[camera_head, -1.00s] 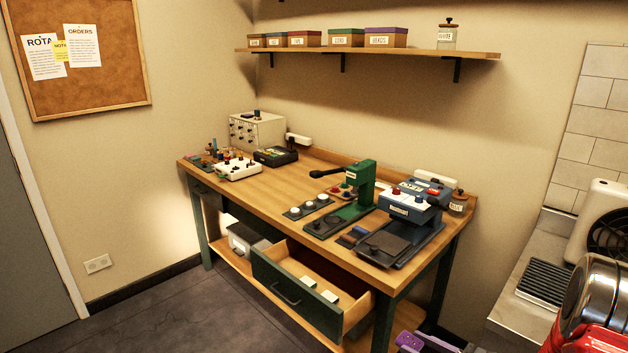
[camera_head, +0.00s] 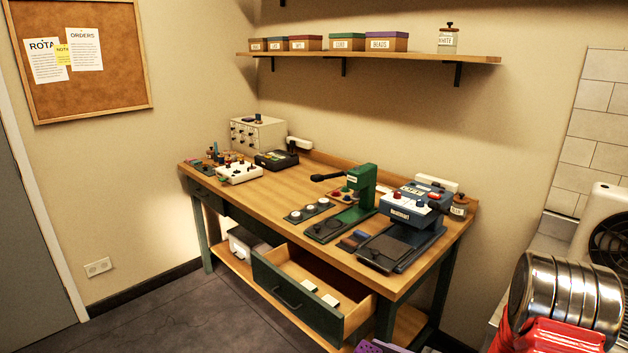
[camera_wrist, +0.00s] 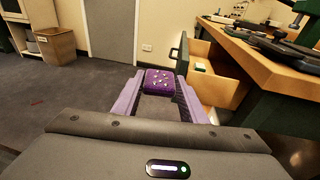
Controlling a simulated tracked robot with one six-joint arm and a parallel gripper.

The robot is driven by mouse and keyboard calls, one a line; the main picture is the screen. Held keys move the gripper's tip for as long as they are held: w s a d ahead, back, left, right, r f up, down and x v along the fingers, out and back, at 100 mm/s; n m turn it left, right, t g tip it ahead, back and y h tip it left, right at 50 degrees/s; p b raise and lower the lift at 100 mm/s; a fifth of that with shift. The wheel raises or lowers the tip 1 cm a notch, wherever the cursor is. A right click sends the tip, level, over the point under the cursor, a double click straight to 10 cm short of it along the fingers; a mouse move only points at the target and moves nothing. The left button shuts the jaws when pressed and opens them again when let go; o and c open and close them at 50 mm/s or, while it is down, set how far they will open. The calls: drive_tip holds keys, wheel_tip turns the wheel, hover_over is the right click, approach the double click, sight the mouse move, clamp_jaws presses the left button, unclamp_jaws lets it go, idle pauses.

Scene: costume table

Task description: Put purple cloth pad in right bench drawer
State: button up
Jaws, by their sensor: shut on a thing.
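The purple cloth pad (camera_wrist: 160,80) shows in the wrist view, a small square block with pale dots on its top. My gripper (camera_wrist: 160,92) is shut on it, with one purple finger on each side. The right bench drawer (camera_head: 290,308) is pulled open under the workbench, and two small white blocks lie inside it. In the wrist view the open drawer (camera_wrist: 216,88) is to the right of the pad, apart from it. In the head view only a sliver of purple shows at the bottom edge, and the pad cannot be made out there.
The workbench (camera_head: 262,190) carries a green press (camera_head: 358,195), a blue machine (camera_head: 410,210) and small tools. A white bin (camera_head: 245,242) stands on the lower shelf. In the wrist view the bench edge (camera_wrist: 265,68) rises at right. The floor left of the drawer is clear.

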drive_tip(key=shift+w+d+r+m+t+h, duration=0.1)
drive_tip(key=shift+w+d+m+t+h, duration=0.15)
drive_tip(key=shift+m+t+h, duration=0.25)
drive_tip(key=shift+w+d+r+m+t+h, duration=0.15)
drive_tip(key=shift+d+m+t+h, duration=0.1)
drive_tip(key=shift+m+t+h, duration=0.25)
drive_tip(key=shift+s+d+f+m+t+h, duration=0.1)
drive_tip(key=shift+f+m+t+h, duration=0.05)
drive_tip(key=shift+m+t+h, duration=0.35)
drive_tip(key=shift+d+f+m+t+h, duration=0.1)
drive_tip(key=shift+m+t+h, duration=0.3)
drive_tip(key=shift+m+h, duration=0.15)
drive_tip(key=shift+s+a+m+t+h, duration=0.35)
drive_tip(key=shift+s+a+h, duration=0.2)
drive_tip(key=shift+a, duration=0.35)
drive_tip(key=shift+d, duration=0.1)
